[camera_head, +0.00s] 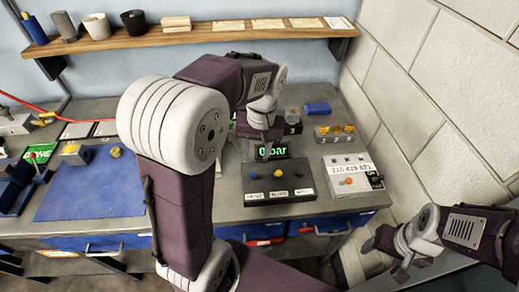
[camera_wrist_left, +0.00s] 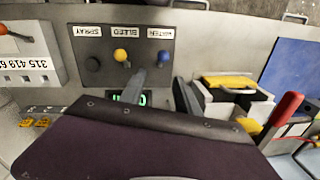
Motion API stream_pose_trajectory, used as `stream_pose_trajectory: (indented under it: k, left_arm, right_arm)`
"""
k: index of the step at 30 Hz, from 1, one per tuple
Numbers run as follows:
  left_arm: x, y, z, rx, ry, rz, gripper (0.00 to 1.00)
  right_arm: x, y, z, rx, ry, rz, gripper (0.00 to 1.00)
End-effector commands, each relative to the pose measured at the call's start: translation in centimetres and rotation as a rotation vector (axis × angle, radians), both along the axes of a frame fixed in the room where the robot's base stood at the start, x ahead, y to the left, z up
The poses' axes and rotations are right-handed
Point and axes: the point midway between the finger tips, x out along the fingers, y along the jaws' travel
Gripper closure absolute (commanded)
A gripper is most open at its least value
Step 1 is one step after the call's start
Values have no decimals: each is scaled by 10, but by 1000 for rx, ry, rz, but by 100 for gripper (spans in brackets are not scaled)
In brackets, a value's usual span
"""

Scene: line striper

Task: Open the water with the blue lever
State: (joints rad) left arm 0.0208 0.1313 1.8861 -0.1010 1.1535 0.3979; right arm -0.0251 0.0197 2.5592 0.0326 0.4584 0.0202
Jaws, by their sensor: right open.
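The black control box (camera_head: 280,184) stands on the grey bench, with labels along its front edge. The blue lever (camera_head: 254,176) is its leftmost control. In the left wrist view the box is upside down, and the blue lever (camera_wrist_left: 163,57) sits by a label reading WATER. My left gripper (camera_head: 266,148) is above the back of the box, by the green display reading about 0 bar. Its fingers (camera_wrist_left: 163,88) are apart with nothing between them, short of the blue lever. Contact with the box cannot be told. My right gripper (camera_head: 384,260) is open and empty at lower right, away from the bench.
A yellow knob (camera_head: 276,172) and a dark knob (camera_head: 299,174) sit beside the blue lever. A grey box with a numbered label (camera_head: 352,170) stands to the right. A blue mat (camera_head: 95,190) lies left. A wooden shelf (camera_head: 230,32) and brick wall bound the space.

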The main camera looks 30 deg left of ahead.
Motion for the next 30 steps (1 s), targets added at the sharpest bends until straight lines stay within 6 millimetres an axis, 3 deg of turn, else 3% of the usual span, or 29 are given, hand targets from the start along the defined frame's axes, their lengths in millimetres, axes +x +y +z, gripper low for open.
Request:
stream_pose_trajectory:
  k: [7,15,21,30]
  left_arm:
    - [-2,2,-4,0,9,4,61]
    - [-5,6,-58,-1,12,4,61]
    - [-6,8,-84,0,9,4,61]
    - [-6,9,-89,-1,7,4,61]
  right_arm:
    - [0,0,3,0,1,0,34]
    - [0,0,-4,0,1,0,34]
    - [0,0,-6,0,0,0,34]
    - [0,0,-6,0,0,0,34]
